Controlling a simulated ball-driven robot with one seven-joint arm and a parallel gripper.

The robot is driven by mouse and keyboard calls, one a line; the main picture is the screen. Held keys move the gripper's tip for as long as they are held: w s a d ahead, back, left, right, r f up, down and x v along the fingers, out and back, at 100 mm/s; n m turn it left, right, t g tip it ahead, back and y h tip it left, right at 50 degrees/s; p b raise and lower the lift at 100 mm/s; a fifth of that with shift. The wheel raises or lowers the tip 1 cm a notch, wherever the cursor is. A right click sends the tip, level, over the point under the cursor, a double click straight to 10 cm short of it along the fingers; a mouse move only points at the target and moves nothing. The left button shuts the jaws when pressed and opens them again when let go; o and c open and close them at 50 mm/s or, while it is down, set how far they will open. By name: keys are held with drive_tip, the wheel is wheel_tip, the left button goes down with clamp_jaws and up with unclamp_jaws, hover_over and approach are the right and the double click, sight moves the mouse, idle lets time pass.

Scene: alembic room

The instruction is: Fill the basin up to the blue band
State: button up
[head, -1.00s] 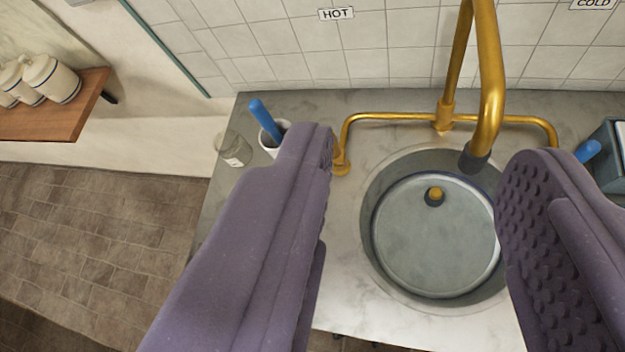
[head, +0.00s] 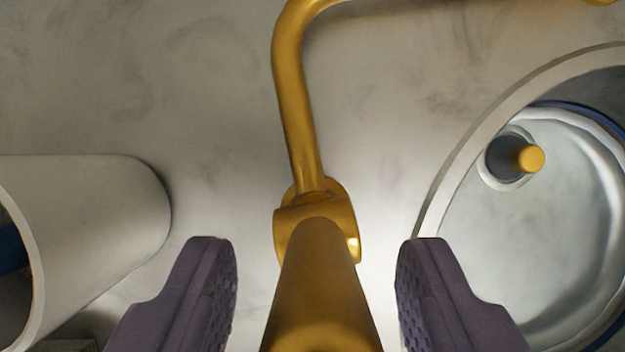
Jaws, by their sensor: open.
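My gripper (head: 316,248) is open, with one purple padded finger on each side of a brass tap lever (head: 320,290). The lever points toward the camera, with a gap visible on both sides. It joins a brass pipe (head: 297,110) at a fitting on the counter; this is the left tap, below the HOT sign in the earlier view. The basin (head: 455,165) is at the right, partly cut off. A dark blue band (head: 570,107) runs inside its upper wall. A plug with a brass knob (head: 530,158) sits in it. I cannot tell the water level, and the spout outlet is out of view.
The grey marbled counter (head: 180,80) is clear behind the cup and tap.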

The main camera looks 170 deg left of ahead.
drive_tip(key=shift+x, duration=1.4)
drive_tip(key=shift+c, duration=0.3)
clamp_jaws()
drive_tip(key=t+b, duration=0.1)
drive_tip(key=b, duration=0.1)
drive_tip(key=s+t+b, duration=0.1)
drive_tip(key=b, duration=0.1)
drive_tip(key=shift+s+f, duration=0.1)
drive_tip(key=shift+f, duration=0.2)
drive_tip(key=shift+s+r+t+b, duration=0.15)
drive_tip(key=shift+s+t+b, duration=0.35)
drive_tip(key=shift+t, duration=0.3)
drive_tip(key=shift+w+r, duration=0.1)
drive_tip(key=shift+r, duration=0.05)
